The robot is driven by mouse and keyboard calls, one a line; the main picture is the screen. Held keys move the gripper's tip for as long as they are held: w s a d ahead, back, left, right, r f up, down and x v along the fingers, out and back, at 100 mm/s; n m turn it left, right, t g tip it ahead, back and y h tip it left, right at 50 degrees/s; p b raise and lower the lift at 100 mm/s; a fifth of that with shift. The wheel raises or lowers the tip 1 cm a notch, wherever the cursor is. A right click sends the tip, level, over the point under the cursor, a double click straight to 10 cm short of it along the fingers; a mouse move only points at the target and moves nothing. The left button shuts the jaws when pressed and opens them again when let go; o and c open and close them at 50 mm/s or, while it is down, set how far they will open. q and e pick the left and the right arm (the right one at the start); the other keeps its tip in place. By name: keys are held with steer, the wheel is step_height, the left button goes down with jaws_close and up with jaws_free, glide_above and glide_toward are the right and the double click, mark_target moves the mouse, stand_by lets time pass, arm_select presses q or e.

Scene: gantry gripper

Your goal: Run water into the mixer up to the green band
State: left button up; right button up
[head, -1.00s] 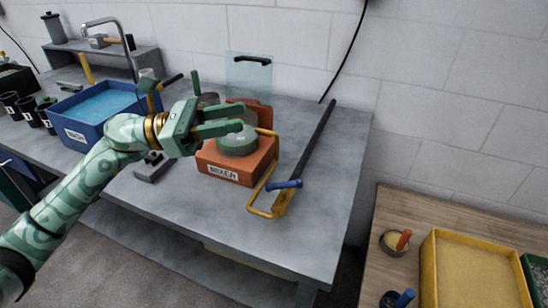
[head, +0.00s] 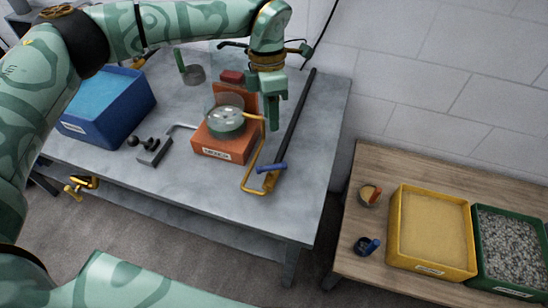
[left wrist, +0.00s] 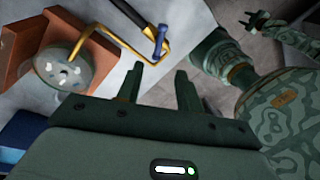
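The mixer (head: 222,148) is an orange-red block with a label and a round green bowl (head: 226,122) on top. Pale patches show in the bowl; I cannot make out a green band. The bowl also shows at the left of the left wrist view (left wrist: 62,68). The blue basin (head: 130,112) holds blue water. My left gripper (head: 271,124) points down just right of the bowl, apart from it. In the left wrist view its fingers (left wrist: 158,78) are spread and empty. A green claw, seemingly my right gripper (left wrist: 264,24), shows far off in that view; its opening is unclear.
A yellow bent rod (head: 250,186) with a blue grip (head: 271,168) and a dark bar (head: 300,115) lie right of the mixer. A grey clamp-like tool (head: 154,151) lies left of it. A wooden table (head: 360,222) at right bears a yellow sand tray (head: 400,235) and a gravel tray (head: 483,270).

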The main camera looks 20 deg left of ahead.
mark_target(271, 169)
arm_select(q)
steer(key=f, duration=0.4)
steer(key=s+d+f, duration=0.1)
steer(key=f, duration=0.4)
steer(key=s+f, duration=0.1)
steer(key=f, duration=0.4)
steer(key=shift+s+d+f, duration=0.1)
steer(key=shift+d+f, duration=0.1)
jaws_close()
